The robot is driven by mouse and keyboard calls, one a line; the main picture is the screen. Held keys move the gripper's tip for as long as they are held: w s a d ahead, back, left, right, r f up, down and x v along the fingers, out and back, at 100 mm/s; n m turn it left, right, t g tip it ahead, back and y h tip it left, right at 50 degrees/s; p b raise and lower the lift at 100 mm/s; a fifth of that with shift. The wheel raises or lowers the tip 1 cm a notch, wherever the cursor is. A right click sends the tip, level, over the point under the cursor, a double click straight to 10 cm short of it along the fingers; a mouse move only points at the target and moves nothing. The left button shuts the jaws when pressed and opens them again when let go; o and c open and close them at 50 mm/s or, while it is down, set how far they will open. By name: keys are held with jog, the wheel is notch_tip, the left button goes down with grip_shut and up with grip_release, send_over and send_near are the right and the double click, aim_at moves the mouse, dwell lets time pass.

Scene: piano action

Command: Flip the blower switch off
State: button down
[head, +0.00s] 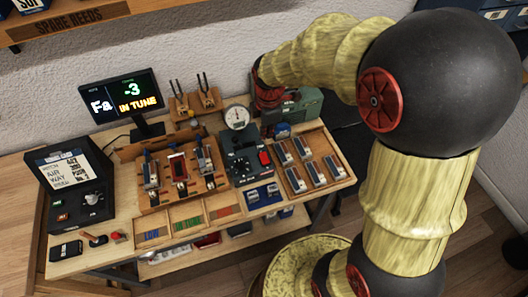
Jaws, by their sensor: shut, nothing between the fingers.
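A dark control box (240,168) stands right of the middle of the bench, with a round white gauge (237,118) at its back. A red switch (264,157) sits on its right side; it may be the blower switch, but its label and position are too small to read. My arm comes in from the right and bends down behind the bench's right part, ending in a dark red wrist near a green machine (303,104). My gripper's fingers are not distinguishable; they are hidden behind or below the wrist. No contact with the switch shows.
A tuner screen (122,93) reads "Fa -3 IN TUNE". A dark case (50,160) with knobs stands at the left. Wooden trays (318,187) with reed parts flank the control box. A shelf (75,22) hangs above. The front left bench top (125,235) has some bare wood.

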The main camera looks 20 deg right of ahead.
aim_at(263, 156)
jog(key=shift+f, duration=0.1)
jog(key=f, duration=0.4)
jog(key=w+f+b, duration=0.1)
jog(key=f, duration=0.3)
jog(key=f+b, duration=0.1)
jog(key=f, duration=0.3)
jog(key=shift+w+f, duration=0.25)
jog(key=shift+f, duration=0.15)
jog(key=shift+w+f, duration=0.1)
jog(key=shift+f, duration=0.35)
jog(key=shift+w+f, duration=0.15)
jog(key=shift+f, duration=0.2)
